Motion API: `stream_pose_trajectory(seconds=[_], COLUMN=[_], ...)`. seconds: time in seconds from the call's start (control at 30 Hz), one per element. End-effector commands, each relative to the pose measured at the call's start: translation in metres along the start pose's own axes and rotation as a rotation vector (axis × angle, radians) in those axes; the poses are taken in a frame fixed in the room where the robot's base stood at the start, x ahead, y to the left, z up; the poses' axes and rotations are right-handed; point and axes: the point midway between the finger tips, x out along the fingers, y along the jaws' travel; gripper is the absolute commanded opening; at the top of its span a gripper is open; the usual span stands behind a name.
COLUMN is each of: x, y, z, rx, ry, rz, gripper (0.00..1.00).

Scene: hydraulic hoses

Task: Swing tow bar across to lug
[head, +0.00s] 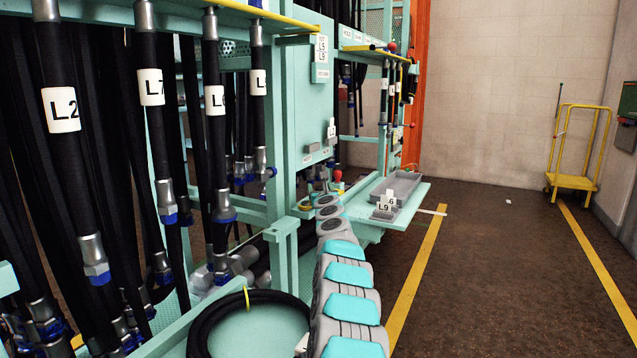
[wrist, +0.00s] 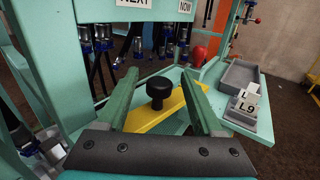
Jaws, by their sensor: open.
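A yellow bar (wrist: 190,101) with a black round knob (wrist: 159,88) standing on it shows in the wrist view; I take it for the tow bar. It lies at a slant over a teal surface. My gripper (wrist: 160,77) is open, its two green fingers on either side of the knob, with gaps showing. I cannot tell whether the fingertips are level with the knob or above it. I cannot make out the lug for certain.
A red rounded part (wrist: 199,55) stands beyond the bar. Labelled black hoses (head: 60,110) hang at left.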

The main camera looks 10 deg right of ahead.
Motion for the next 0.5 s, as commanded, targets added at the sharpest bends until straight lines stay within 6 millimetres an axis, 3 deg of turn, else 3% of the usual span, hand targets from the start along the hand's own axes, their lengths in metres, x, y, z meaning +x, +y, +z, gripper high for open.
stream_pose_trajectory(seconds=[0.5], x=[0.034], y=[-0.001], z=[0.002], rx=[-0.004], ry=[0.003], rz=[-0.001], gripper=[0.68])
